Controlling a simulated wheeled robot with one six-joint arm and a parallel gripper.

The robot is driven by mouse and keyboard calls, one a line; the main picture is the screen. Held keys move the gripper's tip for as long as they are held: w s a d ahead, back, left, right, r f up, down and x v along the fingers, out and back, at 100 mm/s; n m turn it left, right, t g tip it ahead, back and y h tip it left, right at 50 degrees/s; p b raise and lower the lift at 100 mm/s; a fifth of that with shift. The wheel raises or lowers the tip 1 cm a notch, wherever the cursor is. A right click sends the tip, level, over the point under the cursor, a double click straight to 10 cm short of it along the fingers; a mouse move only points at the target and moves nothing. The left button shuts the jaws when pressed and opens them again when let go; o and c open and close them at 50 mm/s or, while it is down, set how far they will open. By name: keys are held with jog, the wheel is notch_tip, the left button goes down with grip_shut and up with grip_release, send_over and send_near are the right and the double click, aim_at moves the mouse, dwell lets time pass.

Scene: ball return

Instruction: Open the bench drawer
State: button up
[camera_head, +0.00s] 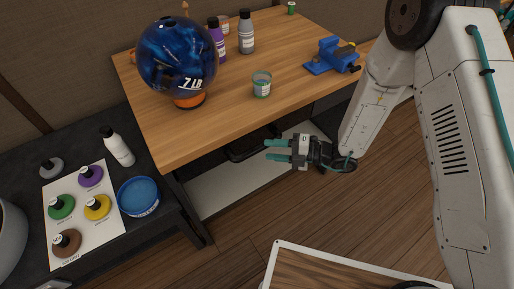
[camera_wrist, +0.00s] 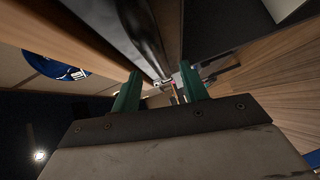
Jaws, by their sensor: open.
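The wooden-topped bench (camera_head: 225,115) stands across the middle of the head view. A dark part that looks like the bench drawer (camera_head: 246,149) shows under its front edge. It lies in shadow, and I cannot tell its handle or how far it is out. My gripper (camera_head: 270,150) is open and empty, with its teal fingers pointing left toward this dark part, just in front of the bench. In the wrist view, the two teal fingers (camera_wrist: 159,88) are apart below a long dark bar-like surface (camera_wrist: 148,35) under the bench edge. Contact cannot be told.
A blue bowling ball (camera_head: 177,57), bottles, a small jar (camera_head: 262,84) and a blue vise (camera_head: 331,56) stand on the bench. A dark side table (camera_head: 25,165) with colour samples is at left. A white-rimmed board (camera_head: 340,262) is at the bottom. Wooden floor lies between.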

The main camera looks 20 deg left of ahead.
aim_at(263, 149)
jog(key=a, duration=0.5)
jog(key=shift+s+a+f, duration=0.15)
jog(key=shift+s+f, duration=0.1)
jog(key=shift+f, duration=0.15)
grip_shut()
